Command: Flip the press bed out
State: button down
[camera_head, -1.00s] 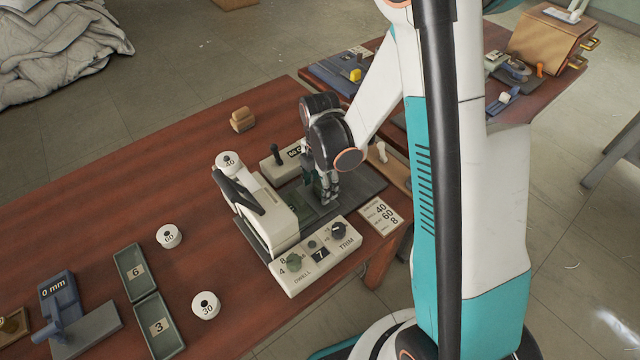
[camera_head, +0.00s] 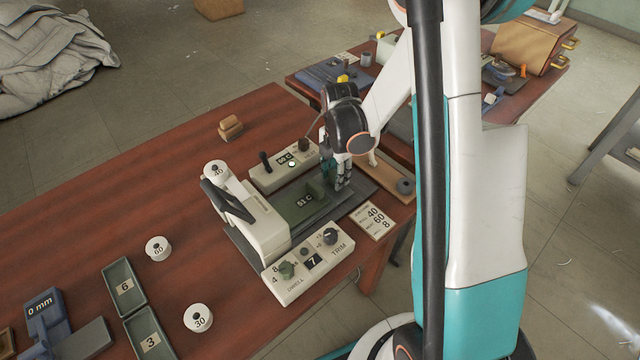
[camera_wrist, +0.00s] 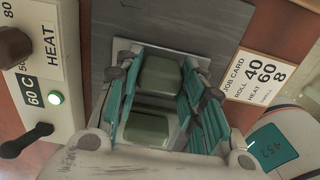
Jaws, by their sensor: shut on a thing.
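The small press stands on the red-brown table, with a white arm body and dark lever (camera_head: 228,200) at its left. Its green press bed (camera_head: 290,212) lies flat on the dark base plate, shows "51 C" and bears a dark green raised block. My gripper (camera_head: 341,183) is low over the bed's right end, pointing down. In the wrist view, teal fingers of my gripper (camera_wrist: 160,88) close around a dark green block (camera_wrist: 160,78), over the grey plate. A second green face shows nearer the palm. How this block joins the bed is hidden.
A heat box (camera_wrist: 45,80) reads 60 C with its green light lit. A job card (camera_head: 372,220) lies at right. Numbered rollers, including 30 (camera_head: 198,319), and green trays (camera_head: 124,287) stand left.

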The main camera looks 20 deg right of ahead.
jog(key=shift+w+d, duration=0.35)
jog(key=shift+d, duration=0.65)
jog(key=shift+w+d, duration=0.3)
jog(key=shift+d, duration=0.7)
jog(key=shift+w+d, duration=0.35)
jog(key=shift+d, duration=0.65)
jog(key=c, duration=1)
grip_release()
jog(key=shift+d, duration=0.15)
jog(key=shift+c, duration=0.2)
jog(key=shift+r, duration=0.3)
notch_tip(320, 180, up, 11)
jog(key=shift+r, duration=0.2)
